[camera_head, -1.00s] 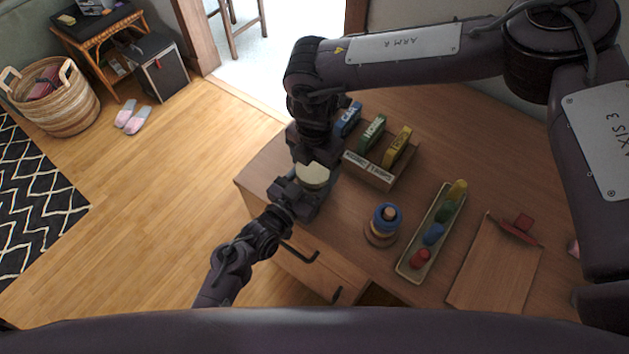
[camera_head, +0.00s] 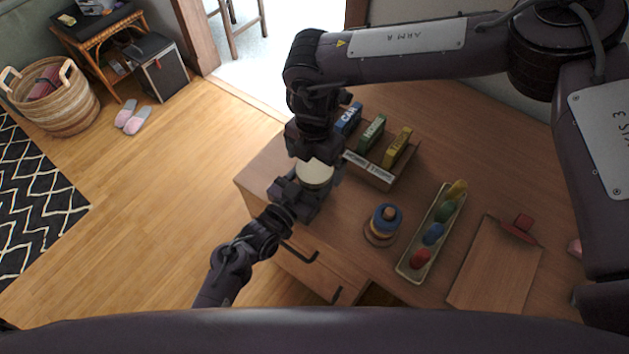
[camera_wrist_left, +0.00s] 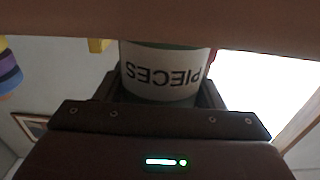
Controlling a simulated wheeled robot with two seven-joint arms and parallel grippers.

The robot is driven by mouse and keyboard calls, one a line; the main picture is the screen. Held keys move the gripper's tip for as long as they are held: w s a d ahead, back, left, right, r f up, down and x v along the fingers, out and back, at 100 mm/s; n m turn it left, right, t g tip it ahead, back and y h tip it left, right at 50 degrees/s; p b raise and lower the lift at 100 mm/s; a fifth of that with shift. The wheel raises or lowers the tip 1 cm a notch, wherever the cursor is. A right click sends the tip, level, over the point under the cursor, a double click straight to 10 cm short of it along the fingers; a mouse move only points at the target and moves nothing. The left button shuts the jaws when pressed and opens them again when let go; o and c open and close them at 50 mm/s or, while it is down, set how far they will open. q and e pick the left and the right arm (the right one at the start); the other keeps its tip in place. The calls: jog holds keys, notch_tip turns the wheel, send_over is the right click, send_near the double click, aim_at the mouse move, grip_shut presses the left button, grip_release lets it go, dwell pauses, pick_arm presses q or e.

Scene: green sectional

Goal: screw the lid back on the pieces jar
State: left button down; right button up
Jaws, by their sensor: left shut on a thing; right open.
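The pieces jar (camera_wrist_left: 160,80) shows in the left wrist view, its "PIECES" label upside down, between the fingers of my left gripper (camera_wrist_left: 155,98). In the head view my left gripper (camera_head: 306,193) is shut on the jar at the table's left end. A round cream top (camera_head: 314,173), which looks like the lid, shows there above the left gripper. My right gripper (camera_head: 318,148) is open, pointing down just above and behind this cream top. Its fingers are mostly hidden, and I cannot tell whether they touch the lid or how the lid sits on the jar.
A wooden holder (camera_head: 368,170) with blue, green and yellow boxes stands close to the right of the grippers. A ring stacker (camera_head: 384,224), a tray (camera_head: 414,266) of coloured pieces and a wooden board (camera_head: 492,275) lie farther right. Drawer handles are below the table's front edge.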

aim_at(305, 187)
notch_tip(305, 187, up, 11)
dwell(0.3)
pick_arm(q)
jog(key=shift+c, duration=1.3)
grip_release()
jog(key=b+v, duration=0.1)
jog(key=v, duration=0.6)
jog(key=shift+s+a, duration=0.25)
jog(key=shift+s, duration=0.05)
pick_arm(e)
jog(key=shift+f, duration=0.5)
